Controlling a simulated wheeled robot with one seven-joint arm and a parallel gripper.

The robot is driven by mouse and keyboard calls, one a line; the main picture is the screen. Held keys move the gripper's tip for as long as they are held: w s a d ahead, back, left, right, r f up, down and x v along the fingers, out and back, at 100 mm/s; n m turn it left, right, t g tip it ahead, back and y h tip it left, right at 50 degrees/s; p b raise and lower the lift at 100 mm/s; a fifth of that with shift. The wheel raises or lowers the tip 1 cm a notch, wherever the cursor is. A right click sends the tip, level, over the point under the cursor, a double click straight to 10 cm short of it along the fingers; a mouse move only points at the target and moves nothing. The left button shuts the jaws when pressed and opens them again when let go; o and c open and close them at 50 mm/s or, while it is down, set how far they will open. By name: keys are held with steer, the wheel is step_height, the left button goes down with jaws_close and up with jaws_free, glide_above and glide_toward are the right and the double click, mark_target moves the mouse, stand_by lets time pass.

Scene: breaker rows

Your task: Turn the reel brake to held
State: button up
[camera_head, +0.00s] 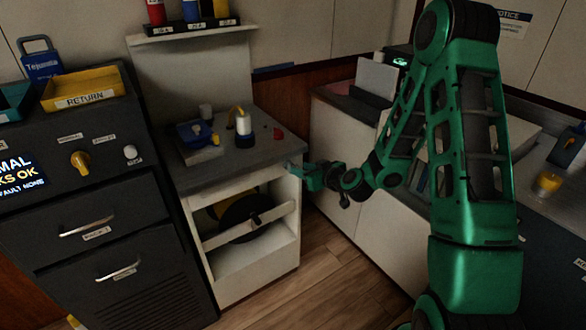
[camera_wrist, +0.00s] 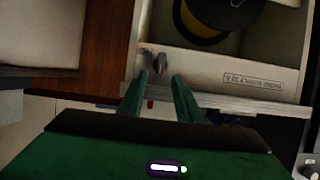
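The reel brake looks to be a small grey metal knob or lever (camera_wrist: 160,62) on the white front of the reel cabinet in the wrist view. A labelled strip (camera_wrist: 253,80) lies to its right, its text upside down. My gripper (camera_wrist: 160,77) is open, its two green fingers apart, with the knob just beyond and between the tips; I cannot tell if they touch it. In the head view my gripper (camera_head: 292,168) is at the cabinet's upper right front edge, and the knob is not clearly visible. The black and yellow reel (camera_head: 240,215) sits inside the open cabinet.
The white reel cabinet (camera_head: 230,285) has a grey top (camera_head: 240,153) carrying a blue device, a white and yellow cylinder and a red button. A dark console (camera_head: 90,205) with drawers stands on the left. White cupboards (camera_head: 345,180) are at the right; wooden floor (camera_head: 335,260) is clear.

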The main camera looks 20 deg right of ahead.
steer(key=x, duration=0.6)
steer(key=shift+w, duration=0.1)
jaws_close()
